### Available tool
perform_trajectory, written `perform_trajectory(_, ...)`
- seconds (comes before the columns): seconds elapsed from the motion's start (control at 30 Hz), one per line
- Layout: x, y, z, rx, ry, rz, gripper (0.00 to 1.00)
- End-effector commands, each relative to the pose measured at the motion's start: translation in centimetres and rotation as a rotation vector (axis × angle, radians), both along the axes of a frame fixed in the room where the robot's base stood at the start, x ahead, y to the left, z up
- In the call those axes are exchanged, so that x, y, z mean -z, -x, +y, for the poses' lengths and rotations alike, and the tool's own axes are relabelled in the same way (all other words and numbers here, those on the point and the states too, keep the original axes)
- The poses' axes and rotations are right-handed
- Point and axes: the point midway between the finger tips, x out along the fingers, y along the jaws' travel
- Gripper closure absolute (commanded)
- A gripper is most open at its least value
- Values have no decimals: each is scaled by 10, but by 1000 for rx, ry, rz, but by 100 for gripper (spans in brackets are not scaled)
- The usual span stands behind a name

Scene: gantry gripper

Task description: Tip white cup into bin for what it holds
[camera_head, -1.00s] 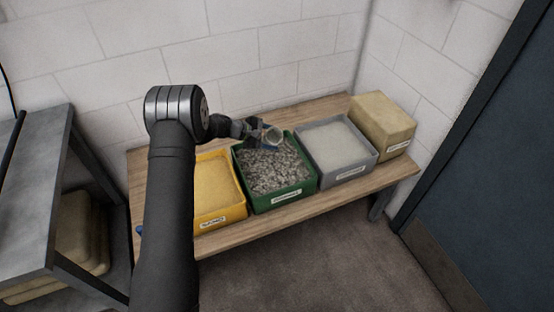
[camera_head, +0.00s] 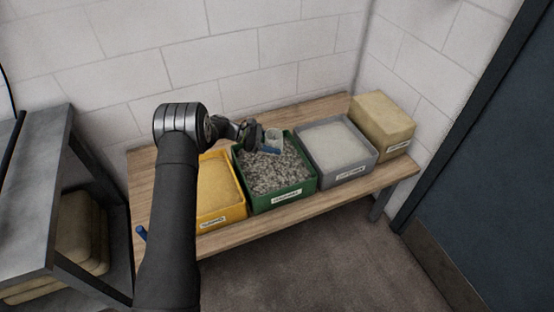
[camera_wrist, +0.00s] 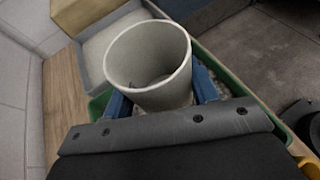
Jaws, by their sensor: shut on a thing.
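The white cup (camera_wrist: 148,62) is between the blue fingers of my gripper (camera_wrist: 160,98), which is shut on it. In the wrist view its mouth faces the camera. I see mostly bare inner wall, with a small dark patch low inside; its bottom is partly hidden. In the head view the cup (camera_head: 273,134) is small and held above the back part of the green bin (camera_head: 281,202). My gripper also shows there (camera_head: 270,148). The cup's exact tilt is hard to tell. The green bin holds grey chips and has a white label too small to read.
A yellow bin (camera_head: 240,213) with tan contents stands left of the green one. All are on a wooden bench (camera_head: 290,215). A metal shelf (camera_head: 35,190) is at left.

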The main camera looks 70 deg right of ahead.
Motion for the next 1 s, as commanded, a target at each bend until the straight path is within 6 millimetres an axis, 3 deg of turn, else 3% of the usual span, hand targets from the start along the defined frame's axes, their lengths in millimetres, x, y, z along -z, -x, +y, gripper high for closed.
perform_trajectory(0.47,-3,0,0,-1,-9,10,69)
perform_trajectory(1.0,-49,1,1,0,-9,10,69)
